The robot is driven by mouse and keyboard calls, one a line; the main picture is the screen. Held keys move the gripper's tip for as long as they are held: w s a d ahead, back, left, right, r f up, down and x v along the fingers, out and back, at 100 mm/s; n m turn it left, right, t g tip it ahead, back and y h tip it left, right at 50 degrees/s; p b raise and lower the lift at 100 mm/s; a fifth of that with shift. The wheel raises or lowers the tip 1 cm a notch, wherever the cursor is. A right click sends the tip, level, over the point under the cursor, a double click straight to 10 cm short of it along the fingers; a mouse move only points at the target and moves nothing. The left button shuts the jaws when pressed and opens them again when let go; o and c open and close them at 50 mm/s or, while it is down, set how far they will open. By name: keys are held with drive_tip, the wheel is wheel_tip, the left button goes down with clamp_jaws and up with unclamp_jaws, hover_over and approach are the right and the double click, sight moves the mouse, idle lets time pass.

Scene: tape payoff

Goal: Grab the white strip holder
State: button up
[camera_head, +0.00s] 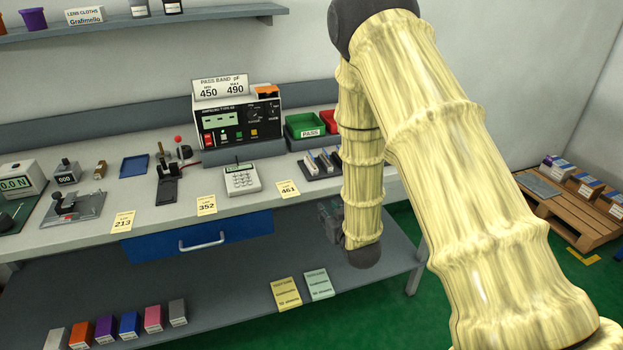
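Several slim upright pieces with pale, blue and dark parts stand in a dark rack (315,174) on the bench, just left of my arm. A white piece (311,164) shows among them, and it may be the white strip holder; it is too small to be sure. My gripper (328,222) is a dark shape at the bench's front edge, below the rack and apart from it. My forearm covers part of it, and its fingers are too unclear to tell open from shut.
The grey bench (75,236) carries a keypad device (242,180), a black meter (240,128), a green bin (303,125) and a red bin (327,119). Yellow cards, including one marked 461 (287,189), lie along the front. A lower shelf (220,290) runs below.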

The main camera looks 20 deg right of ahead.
sight(311, 162)
drive_tip(key=w+r+t, duration=0.1)
drive_tip(key=w+r, duration=0.4)
drive_tip(key=w+r+t, duration=0.2)
drive_tip(key=w+r, duration=0.3)
drive_tip(key=shift+w+d+y+b, duration=0.1)
drive_tip(key=shift+y+b, duration=0.2)
drive_tip(key=shift+b, duration=0.1)
drive_tip(key=shift+w+f+p, duration=0.2)
drive_tip(key=shift+w+p, duration=0.2)
drive_tip(key=shift+w, duration=1.2)
drive_tip(key=shift+w+f+p, duration=0.15)
drive_tip(key=shift+w+p, duration=0.25)
drive_tip(key=shift+w, duration=1.15)
clamp_jaws()
